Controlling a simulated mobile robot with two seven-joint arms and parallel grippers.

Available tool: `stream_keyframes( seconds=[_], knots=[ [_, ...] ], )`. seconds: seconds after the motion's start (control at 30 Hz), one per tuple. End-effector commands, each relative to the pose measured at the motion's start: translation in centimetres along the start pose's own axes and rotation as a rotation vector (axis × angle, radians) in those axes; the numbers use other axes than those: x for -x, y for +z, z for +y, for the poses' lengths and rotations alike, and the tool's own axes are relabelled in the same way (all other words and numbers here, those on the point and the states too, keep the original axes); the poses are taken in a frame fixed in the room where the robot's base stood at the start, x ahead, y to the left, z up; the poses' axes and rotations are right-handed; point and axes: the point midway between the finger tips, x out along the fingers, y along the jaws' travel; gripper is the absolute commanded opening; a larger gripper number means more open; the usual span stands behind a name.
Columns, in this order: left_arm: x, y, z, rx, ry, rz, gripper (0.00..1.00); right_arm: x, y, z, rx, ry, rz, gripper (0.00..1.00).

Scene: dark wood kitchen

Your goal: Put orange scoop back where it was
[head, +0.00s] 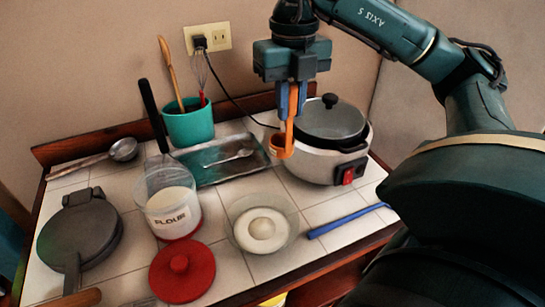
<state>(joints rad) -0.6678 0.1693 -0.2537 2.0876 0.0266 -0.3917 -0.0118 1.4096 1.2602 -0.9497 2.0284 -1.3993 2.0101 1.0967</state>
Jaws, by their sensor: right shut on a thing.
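An orange scoop (283,146) is held in my right gripper (292,98), which comes in from the upper right and points down. The fingers are shut on the scoop's upright handle, and its cup hangs below, above the counter. In the picture the scoop lies in front of the rice cooker's left side and near the right end of a metal tray (205,175). The tray holds a small metal spoon (228,158). My left gripper does not show.
A clear flour canister (168,205), its red lid (182,271) and a bowl of flour (263,223) stand in front. A rice cooker (325,140) is at right. A teal utensil pot (190,122), ladle (122,150), waffle iron (80,236) and blue-handled tool (345,220) are around.

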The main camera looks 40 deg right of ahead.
Motion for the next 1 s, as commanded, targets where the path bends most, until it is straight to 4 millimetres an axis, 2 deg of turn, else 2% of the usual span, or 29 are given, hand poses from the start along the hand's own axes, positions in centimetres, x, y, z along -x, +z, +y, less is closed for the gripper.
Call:
stream_keyframes(
  seconds=[0.03, 0.1, 0.17, 0.3, 0.4, 0.57, 0.83, 1.0],
  knots=[
    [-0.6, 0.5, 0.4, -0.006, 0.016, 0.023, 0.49, -2.5, -0.1, 0.0, 0.001, -0.002, 0.006, 0.00],
    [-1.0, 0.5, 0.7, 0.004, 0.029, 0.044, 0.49, -4.5, -0.1, 0.0, 0.001, -0.002, 0.007, 0.00],
    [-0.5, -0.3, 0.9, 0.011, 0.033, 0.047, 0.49, -5.2, -0.1, -0.1, -0.002, -0.005, 0.005, 0.00],
    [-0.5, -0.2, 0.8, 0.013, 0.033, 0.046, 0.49, -8.6, -0.1, -0.1, -0.002, -0.003, 0.004, 0.00],
    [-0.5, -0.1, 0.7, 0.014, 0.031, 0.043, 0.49, -10.2, 0.0, 0.0, -0.001, -0.002, 0.003, 0.00],
    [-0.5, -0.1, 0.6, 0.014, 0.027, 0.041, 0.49, -11.3, 0.1, 0.0, -0.001, 0.000, 0.001, 0.00],
    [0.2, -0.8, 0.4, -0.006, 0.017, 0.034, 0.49, -11.1, 4.2, 0.1, -0.003, 0.000, 0.000, 0.00],
    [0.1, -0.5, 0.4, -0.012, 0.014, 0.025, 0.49, -12.6, 4.0, 0.0, -0.001, 0.000, 0.000, 0.00]
  ],
)
